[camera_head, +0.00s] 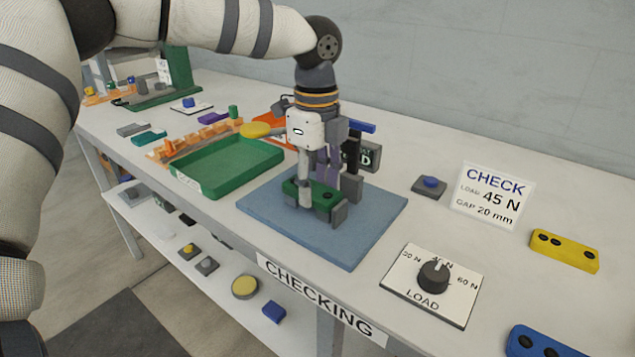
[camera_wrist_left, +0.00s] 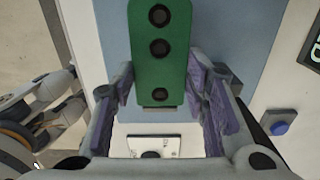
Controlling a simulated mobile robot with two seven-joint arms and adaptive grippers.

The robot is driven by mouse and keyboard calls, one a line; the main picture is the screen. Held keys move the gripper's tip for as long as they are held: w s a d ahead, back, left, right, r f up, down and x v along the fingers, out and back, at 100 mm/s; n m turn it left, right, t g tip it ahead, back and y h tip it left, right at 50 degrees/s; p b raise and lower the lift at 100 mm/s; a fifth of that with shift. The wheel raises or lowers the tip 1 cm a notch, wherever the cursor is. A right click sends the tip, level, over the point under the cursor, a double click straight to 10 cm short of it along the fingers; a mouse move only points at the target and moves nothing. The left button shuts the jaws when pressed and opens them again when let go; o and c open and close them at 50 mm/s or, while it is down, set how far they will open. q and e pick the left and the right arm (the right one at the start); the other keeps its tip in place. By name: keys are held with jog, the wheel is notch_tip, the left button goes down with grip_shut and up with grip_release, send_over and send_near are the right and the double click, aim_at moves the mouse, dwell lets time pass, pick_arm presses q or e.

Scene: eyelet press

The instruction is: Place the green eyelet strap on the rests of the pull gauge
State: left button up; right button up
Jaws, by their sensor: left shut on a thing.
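The green eyelet strap (camera_head: 322,192), with three dark holes visible along it, also shows in the left wrist view (camera_wrist_left: 160,70). My left gripper (camera_head: 318,178) is shut on the strap, with purple-padded fingers on its two sides (camera_wrist_left: 165,95). The strap is over the blue plate (camera_head: 265,218), close to the grey blocks (camera_head: 340,213) of the pull gauge. The gripper hides part of the gauge, and I cannot tell whether the strap touches the rests. Grey finger-like parts at the left of the wrist view appear to be my right gripper (camera_wrist_left: 45,105); its opening is unclear.
A dark display (camera_head: 364,154) stands behind the gripper. A green tray (camera_head: 225,166) lies to the left. A load dial (camera_head: 433,277), a blue button (camera_head: 430,183) and a CHECK sign (camera_head: 492,196) are to the right. Yellow (camera_head: 564,250) and blue (camera_head: 540,342) straps lie further right.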

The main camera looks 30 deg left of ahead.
aim_at(317, 191)
pick_arm(q)
jog(key=shift+f, duration=0.1)
jog(key=o, duration=0.7)
jog(key=shift+o, duration=0.2)
notch_tip(317, 191, up, 12)
